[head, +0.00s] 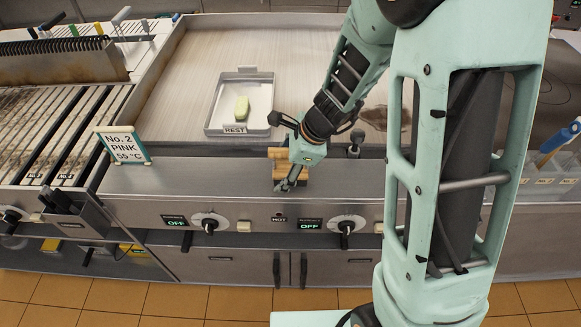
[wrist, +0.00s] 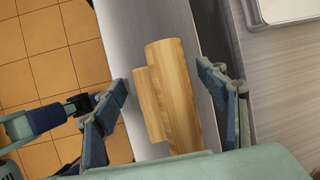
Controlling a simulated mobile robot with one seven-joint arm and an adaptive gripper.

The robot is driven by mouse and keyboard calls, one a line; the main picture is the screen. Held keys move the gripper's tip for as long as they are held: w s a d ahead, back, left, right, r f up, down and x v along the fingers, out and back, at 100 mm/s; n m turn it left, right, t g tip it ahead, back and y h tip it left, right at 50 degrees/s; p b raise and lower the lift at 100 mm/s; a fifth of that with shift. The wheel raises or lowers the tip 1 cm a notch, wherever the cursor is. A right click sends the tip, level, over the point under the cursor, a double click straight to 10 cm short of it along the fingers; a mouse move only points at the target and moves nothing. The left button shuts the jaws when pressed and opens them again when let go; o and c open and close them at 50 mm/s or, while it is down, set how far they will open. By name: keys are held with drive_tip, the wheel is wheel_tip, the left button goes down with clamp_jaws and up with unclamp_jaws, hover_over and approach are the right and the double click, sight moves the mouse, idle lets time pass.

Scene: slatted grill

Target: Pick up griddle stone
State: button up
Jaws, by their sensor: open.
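A light wooden piece (wrist: 180,95) lies on the steel front ledge; it looks like a thick bar with a shorter, lower part along its left side. In the head view the wooden piece (head: 278,155) is partly hidden by my gripper (head: 290,180). In the wrist view my gripper (wrist: 164,77) is open, with one finger on each side of the wood and a gap on both sides. A pale yellow-green block (head: 242,108) lies in a shallow tray marked REST (head: 268,92) on the griddle. I cannot tell which of the two is the griddle stone.
The flat griddle plate (head: 190,75) spreads behind the ledge (head: 170,185). A sign reading No. 2 PINK 55 °C (head: 125,146) stands to the left, near the slatted grill (head: 55,125). Knobs (head: 209,224) line the front panel. The ledge left of my gripper is clear.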

drive_tip(key=shift+c, duration=0.5)
drive_tip(key=c, duration=1.4)
drive_tip(key=shift+r, duration=0.1)
